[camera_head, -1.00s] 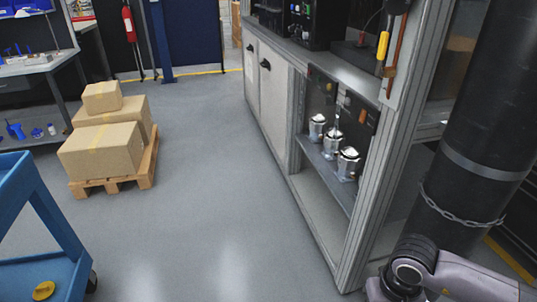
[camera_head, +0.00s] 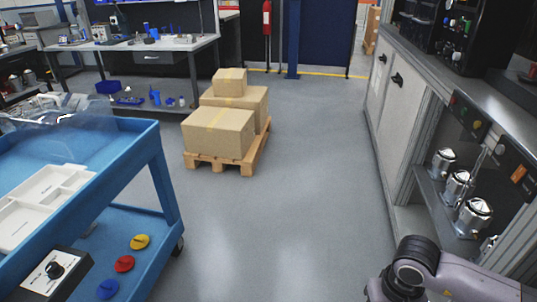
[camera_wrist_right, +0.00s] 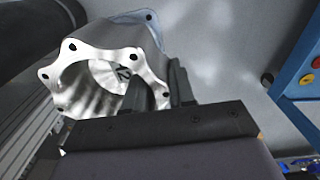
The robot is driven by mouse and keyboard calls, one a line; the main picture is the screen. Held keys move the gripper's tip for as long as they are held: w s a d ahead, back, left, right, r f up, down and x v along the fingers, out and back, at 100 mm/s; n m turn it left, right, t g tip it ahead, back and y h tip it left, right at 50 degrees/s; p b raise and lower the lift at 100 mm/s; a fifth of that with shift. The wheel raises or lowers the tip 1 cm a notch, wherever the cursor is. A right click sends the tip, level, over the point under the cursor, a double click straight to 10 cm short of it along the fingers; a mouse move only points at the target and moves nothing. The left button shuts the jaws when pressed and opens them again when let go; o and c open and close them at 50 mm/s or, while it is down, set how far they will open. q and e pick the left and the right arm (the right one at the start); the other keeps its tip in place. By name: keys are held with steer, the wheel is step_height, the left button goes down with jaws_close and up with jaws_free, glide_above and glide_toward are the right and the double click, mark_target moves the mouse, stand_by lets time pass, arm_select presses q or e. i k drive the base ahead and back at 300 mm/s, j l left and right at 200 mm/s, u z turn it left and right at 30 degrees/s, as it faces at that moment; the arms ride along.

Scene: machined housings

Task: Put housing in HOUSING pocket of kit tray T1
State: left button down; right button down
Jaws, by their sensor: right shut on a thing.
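The housing (camera_wrist_right: 58,88) is a silvery metal ring-like body with a scalloped, bolt-holed flange and an open bore, in the right wrist view. My right gripper (camera_wrist_right: 158,88) is shut on its wall near the flange, one finger appearing inside the bore. A dark mark like "12" shows inside. A white compartmented tray (camera_head: 62,186), probably kit tray T1, lies on the blue cart at the left of the head view; its labels are too small to read and its left part is cut off. My right forearm shows at the lower right, its gripper out of frame. My left gripper is not seen.
Boxes on a pallet (camera_head: 222,165) stand beyond. Grey floor (camera_head: 285,210) is clear between cart and right-hand cabinet (camera_head: 375,110).

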mark_target(20, 229)
steer(key=i+u, duration=0.15)
steer(key=u, duration=0.3)
steer(key=i+l+u, duration=0.1)
steer(key=u, duration=0.35)
steer(key=i+l+u, duration=0.1)
steer(key=l+u, duration=0.15)
steer(key=u, duration=0.15)
steer(key=l+u, duration=0.15)
steer(key=u, duration=0.3)
steer(key=i+l+u, duration=0.1)
steer(key=u, duration=0.35)
steer(key=l+u, duration=0.3)
steer(key=u, duration=0.15)
steer(key=l+u, duration=0.25)
steer(key=u, duration=0.2)
